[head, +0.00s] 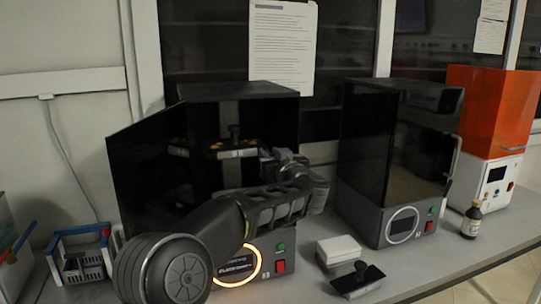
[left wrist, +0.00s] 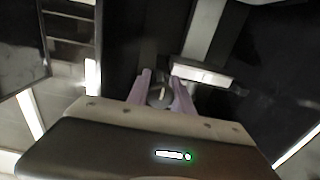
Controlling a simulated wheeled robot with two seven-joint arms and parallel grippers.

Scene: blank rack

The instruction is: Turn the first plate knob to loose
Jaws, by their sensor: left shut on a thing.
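The left machine (head: 240,262) has an open black hood and a lit orange ring on its front. My left gripper (head: 270,157) is at the right end of this plate. In the left wrist view its two purple fingers (left wrist: 161,92) are shut on a round grey knob (left wrist: 160,97) with a pale mark. The head view does not show this grip clearly. My right gripper is not in view.
A second machine (head: 401,225) with a closed dark hood stands right. A loose plate with a knob (head: 358,281) and a white box (head: 338,250) lie in front. A brown bottle (head: 472,220), an orange-topped machine (head: 490,120) and a blue-and-white rack (head: 80,255) stand on the bench.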

